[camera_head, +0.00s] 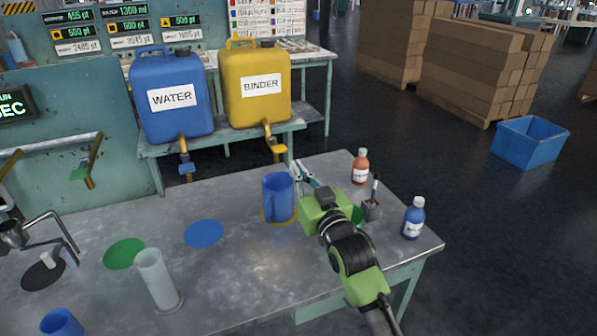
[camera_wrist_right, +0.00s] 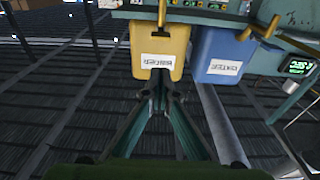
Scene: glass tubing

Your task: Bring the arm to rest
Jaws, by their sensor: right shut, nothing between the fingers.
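My right arm comes in from the lower right in the head view. Its green gripper (camera_head: 298,172) is above the table (camera_head: 225,285), close to the right of a blue mug (camera_head: 278,198). I cannot tell whether it touches the mug. In the right wrist view, the fingers (camera_wrist_right: 160,82) come together at the tips, with nothing between them. They point toward the yellow binder tank (camera_wrist_right: 160,45) and the blue water tank (camera_wrist_right: 222,58). My left gripper does not show.
An orange bottle (camera_head: 360,167), a small dark holder (camera_head: 371,208) and a blue bottle (camera_head: 413,218) stand near the arm. A clear cylinder (camera_head: 155,275) and blue cup (camera_head: 62,322) stand at left. Bare table lies around the blue disc (camera_head: 204,233).

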